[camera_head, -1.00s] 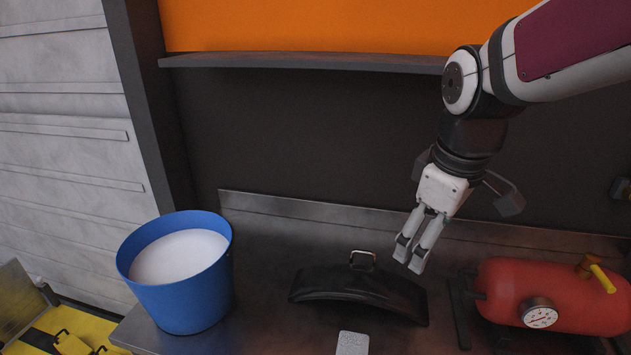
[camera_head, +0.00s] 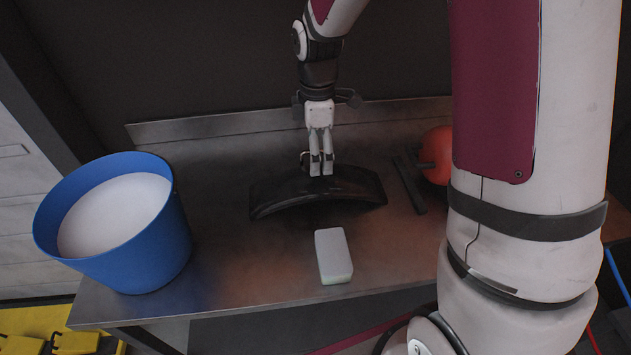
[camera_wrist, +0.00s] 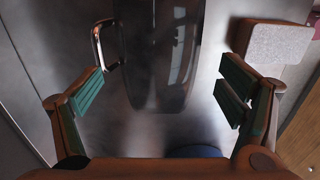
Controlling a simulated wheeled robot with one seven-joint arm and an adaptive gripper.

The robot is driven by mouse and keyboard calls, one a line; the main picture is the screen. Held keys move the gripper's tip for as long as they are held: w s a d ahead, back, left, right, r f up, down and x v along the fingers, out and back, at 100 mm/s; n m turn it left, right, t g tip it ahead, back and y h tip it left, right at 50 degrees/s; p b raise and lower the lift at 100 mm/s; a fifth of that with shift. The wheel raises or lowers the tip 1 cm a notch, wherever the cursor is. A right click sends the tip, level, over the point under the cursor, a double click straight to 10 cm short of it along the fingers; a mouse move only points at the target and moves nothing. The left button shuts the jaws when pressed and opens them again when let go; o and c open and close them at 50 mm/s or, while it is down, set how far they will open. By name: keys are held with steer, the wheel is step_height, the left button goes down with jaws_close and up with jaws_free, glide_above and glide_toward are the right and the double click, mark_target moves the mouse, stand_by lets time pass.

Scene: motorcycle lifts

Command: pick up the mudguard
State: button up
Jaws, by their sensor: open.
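The mudguard (camera_head: 318,193) is a black, glossy, arched piece lying on the metal bench, with a small metal bracket on its far side. In the wrist view the mudguard (camera_wrist: 160,55) runs from the top edge to the middle, its rounded end toward me, and the bracket (camera_wrist: 104,44) sticks out to its left. My gripper (camera_head: 321,172) points down at the mudguard's middle, at its far edge in the head view. In the wrist view my open gripper (camera_wrist: 163,92) has its fingers apart, one on each side of the mudguard. I cannot tell whether they touch it.
A blue bucket (camera_head: 165,240) with white contents stands at the bench's left end. A pale block (camera_head: 333,256) lies in front of the mudguard. A red tank (camera_head: 437,155) is at the right, partly hidden by my arm. The metal bench (camera_head: 230,265) is bare between bucket and block.

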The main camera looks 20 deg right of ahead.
mark_target(317, 178)
steer(key=shift+f+p, duration=0.45)
steer(key=shift+f, duration=3.95)
steer(key=shift+w+d, duration=0.1)
steer(key=c, duration=1.6)
